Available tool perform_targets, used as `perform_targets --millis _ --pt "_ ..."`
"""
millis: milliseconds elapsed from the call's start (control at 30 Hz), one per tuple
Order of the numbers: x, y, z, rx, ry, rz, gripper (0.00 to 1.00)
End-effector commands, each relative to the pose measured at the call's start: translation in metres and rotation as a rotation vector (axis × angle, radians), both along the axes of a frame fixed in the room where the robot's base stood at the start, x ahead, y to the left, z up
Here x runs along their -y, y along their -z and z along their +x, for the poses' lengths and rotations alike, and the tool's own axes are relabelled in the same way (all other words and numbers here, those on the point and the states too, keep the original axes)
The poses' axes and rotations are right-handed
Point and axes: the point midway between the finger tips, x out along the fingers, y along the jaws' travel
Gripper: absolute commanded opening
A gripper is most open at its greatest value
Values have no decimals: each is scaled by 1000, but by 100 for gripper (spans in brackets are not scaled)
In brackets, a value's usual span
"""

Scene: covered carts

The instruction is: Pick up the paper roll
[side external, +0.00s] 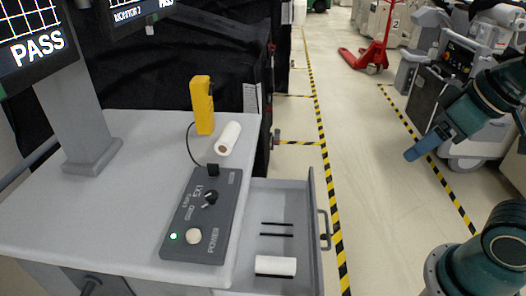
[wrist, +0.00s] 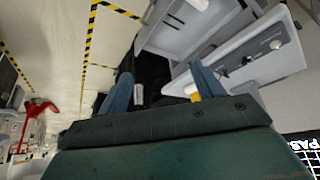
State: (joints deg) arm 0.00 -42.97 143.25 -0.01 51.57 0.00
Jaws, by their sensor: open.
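A white paper roll (side external: 229,138) lies on the grey cart top (side external: 130,210), next to an upright yellow handheld device (side external: 202,105). A second white roll (side external: 276,265) lies in the open drawer (side external: 284,205) at the cart's right side. My gripper (side external: 410,155) is in the air to the right of the cart, well apart from both rolls. In the wrist view its two blue fingers stand apart with nothing between them (wrist: 160,68).
A dark control box (side external: 202,215) with a green light and a knob sits on the cart, cabled to the yellow device. A monitor stand (side external: 75,120) rises at the left. The drawer handle (side external: 324,230) sticks out. A red pallet jack (side external: 370,50) stands far back; the floor aisle is clear.

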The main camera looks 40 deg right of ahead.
Motion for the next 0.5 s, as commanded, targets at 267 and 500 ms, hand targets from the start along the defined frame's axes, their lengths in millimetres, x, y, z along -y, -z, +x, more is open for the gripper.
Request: perform_targets --millis 267,500 --pt "1 -2 3 2 -9 -8 67" --pt "6 -15 30 10 -85 -77 67"
